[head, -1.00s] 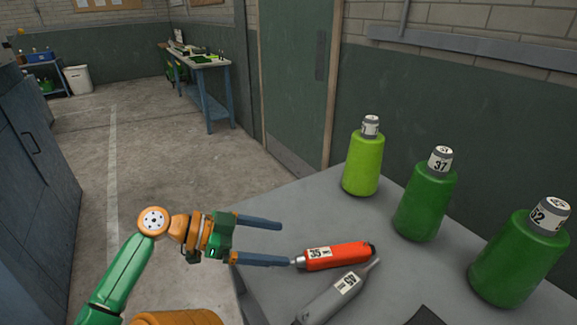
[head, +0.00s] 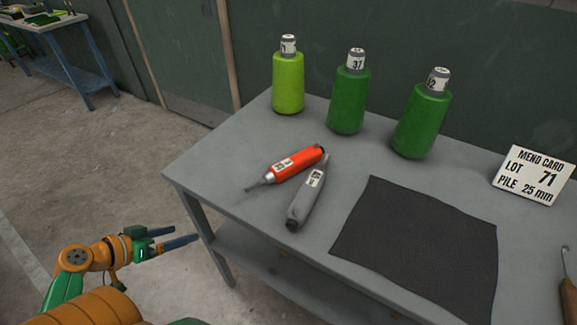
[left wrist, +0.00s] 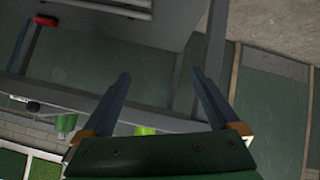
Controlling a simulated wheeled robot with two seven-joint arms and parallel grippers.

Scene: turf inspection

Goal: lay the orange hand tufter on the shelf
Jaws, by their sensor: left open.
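The orange hand tufter (head: 296,164) lies on the grey table top (head: 225,150), its metal tip toward the lower left. It lies close beside a grey hand tufter (head: 308,197). The lower shelf (head: 255,262) under the table top shows partly; the visible part looks mostly bare. My left gripper (head: 187,235) is open and empty, off the table's left side and apart from the orange tufter. In the left wrist view its two fingers (left wrist: 160,80) stand apart with nothing between them. My right gripper is not in view.
A light green cone (head: 288,82) and two darker green cones (head: 349,100) (head: 423,122) stand along the table's back. A dark mat (head: 420,245) lies in front, a mend card (head: 535,175) stands at right, and a wooden-handled hook (head: 568,295) is at the right edge.

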